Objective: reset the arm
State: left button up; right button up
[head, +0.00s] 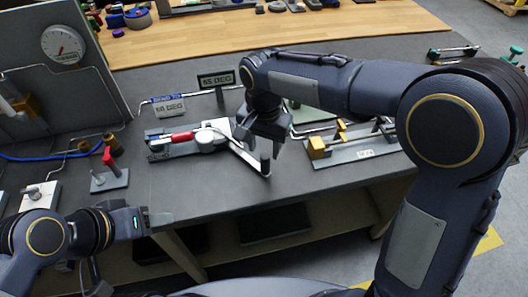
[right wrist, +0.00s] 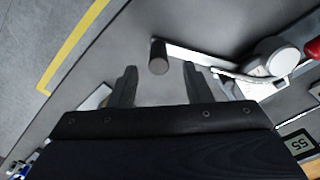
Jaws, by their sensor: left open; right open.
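The actuator arm, a light metal lever (head: 240,150), reaches from a round hub (head: 205,139) toward the table's front edge. A dark upright handle (head: 265,164) stands at its free end. In the right wrist view the handle (right wrist: 158,57) shows between and slightly beyond the two fingertips. My right gripper (head: 262,140) is open and points down close above the handle; I see no clear contact. Its fingers also show in the right wrist view (right wrist: 160,75). My left gripper (head: 155,218) is open and empty at the table's front left edge, away from the actuator.
A red part (head: 182,137) sits on the actuator base. A fixture with yellow blocks (head: 340,155) lies to the right, a red-handled valve (head: 108,160) to the left. A gauge panel (head: 62,60) stands at back left.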

dwell(0.5)
jog(key=s+d+r+n+t+y, duration=0.1)
jog(key=s+d+r+y, duration=0.1)
jog(key=s+d, duration=0.35)
jog(key=s+d+r+t+y, duration=0.1)
jog(key=s+d+r+y, duration=0.15)
jog(key=d, duration=0.65)
jog(key=s+d+f+n+t, duration=0.2)
jog(key=s+d+t, duration=0.1)
jog(key=s, duration=0.8)
jog(key=shift+s+d+f+t+h, duration=0.15)
jog(key=shift+s+d+t+h, duration=0.2)
jog(key=shift+d, duration=0.55)
